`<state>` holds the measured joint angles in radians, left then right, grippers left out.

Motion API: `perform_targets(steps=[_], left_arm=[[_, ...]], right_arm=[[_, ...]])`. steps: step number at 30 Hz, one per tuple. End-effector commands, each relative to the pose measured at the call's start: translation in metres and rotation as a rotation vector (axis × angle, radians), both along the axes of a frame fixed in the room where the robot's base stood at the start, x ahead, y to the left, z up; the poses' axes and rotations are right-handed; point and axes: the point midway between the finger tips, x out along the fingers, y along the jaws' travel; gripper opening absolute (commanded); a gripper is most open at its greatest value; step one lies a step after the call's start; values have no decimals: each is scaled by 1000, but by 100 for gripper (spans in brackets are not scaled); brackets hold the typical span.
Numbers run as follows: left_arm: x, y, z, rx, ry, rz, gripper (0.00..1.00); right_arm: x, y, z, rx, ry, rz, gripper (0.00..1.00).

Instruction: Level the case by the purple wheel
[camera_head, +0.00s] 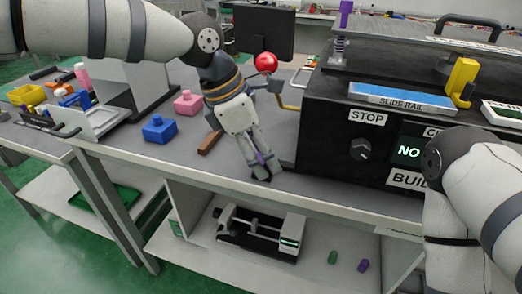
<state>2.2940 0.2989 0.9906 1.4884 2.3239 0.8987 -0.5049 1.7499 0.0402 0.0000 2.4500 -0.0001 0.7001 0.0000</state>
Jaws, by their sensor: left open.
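The black case (335,135) stands on the right of the grey table and carries a black handle (467,24) on top. My left gripper (264,176) is open and points down beside the case's left front corner, near the table's front edge. A small purple part (263,158) shows between its fingers; I cannot tell whether it is a wheel or whether the fingers touch it. A purple piece (345,10) tops a post on the case's back left. I cannot judge the case's tilt. My right arm covers part of the case's front; its gripper is not visible.
A red ball knob (265,62) on a lever is close behind my left gripper. Blue (159,129) and pink (187,103) blocks lie left of it. The lower shelf holds a device (260,235), a green cylinder (332,257) and a purple cylinder (363,265).

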Motion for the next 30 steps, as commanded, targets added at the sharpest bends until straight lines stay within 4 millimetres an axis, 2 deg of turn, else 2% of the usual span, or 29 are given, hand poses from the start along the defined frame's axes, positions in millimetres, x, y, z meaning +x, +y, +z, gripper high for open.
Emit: perform_targets(steps=[2, 6, 8, 9, 20, 30], left_arm=[[0, 0, 0, 0, 0, 0, 49], [0, 0, 0, 0, 0, 0, 17], [0, 0, 0, 0, 0, 0, 4], [0, 0, 0, 0, 0, 0, 1], [-1, 0, 3, 0, -4, 54, 1], [-3, -1, 4, 0, -7, 310, 1]], right_arm=[[0, 0, 0, 0, 0, 0, 40], [0, 0, 0, 0, 0, 0, 40], [0, 0, 0, 0, 0, 0, 40], [0, 0, 0, 0, 0, 0, 40], [5, 0, 5, 0, -19, 0, 40], [20, 0, 18, 0, -74, 0, 40]])
